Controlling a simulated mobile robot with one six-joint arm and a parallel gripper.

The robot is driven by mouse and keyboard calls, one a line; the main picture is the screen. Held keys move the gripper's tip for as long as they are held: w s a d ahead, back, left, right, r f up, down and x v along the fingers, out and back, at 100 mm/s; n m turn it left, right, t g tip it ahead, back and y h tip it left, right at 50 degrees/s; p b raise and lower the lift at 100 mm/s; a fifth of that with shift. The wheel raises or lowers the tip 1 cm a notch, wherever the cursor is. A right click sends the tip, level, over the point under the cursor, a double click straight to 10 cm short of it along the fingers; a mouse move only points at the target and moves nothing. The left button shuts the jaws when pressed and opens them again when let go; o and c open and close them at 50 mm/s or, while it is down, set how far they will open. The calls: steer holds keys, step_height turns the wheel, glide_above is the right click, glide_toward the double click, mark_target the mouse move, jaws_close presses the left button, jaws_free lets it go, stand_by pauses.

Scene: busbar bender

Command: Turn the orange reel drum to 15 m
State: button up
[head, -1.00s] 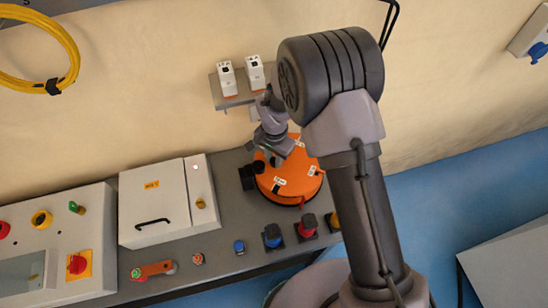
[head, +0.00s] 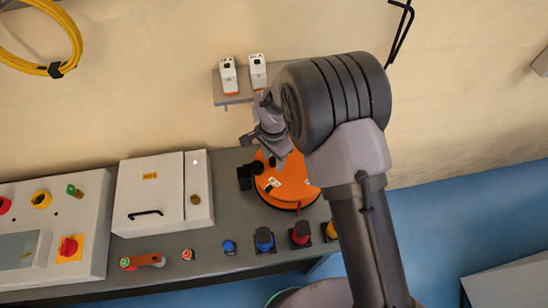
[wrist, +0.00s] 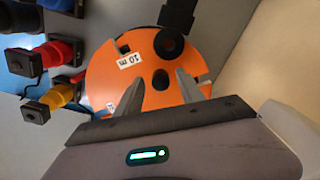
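The orange reel drum (head: 285,190) lies flat on the grey bench, partly hidden by my arm. In the wrist view the drum (wrist: 150,50) has a white "10 m" label (wrist: 130,60), notches in its rim, a dark round spot in the middle and a black round part near the top edge. Another label is mostly hidden at the lower left. My gripper (wrist: 158,88) is over the drum with its two fingers apart and nothing held between them. In the head view my gripper (head: 270,158) is above the drum's back left part. Contact with the drum cannot be told.
A black block (head: 245,177) stands at the drum's left edge. Blue (head: 264,239), red (head: 300,234) and yellow (head: 331,230) connectors line the bench front. A white cabinet (head: 150,195) is to the left. A small shelf (head: 238,98) hangs on the wall behind.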

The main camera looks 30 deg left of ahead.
steer(key=shift+r, duration=0.1)
step_height(320, 180, up, 7)
steer(key=shift+r+p, duration=0.2)
steer(key=shift+p, duration=0.1)
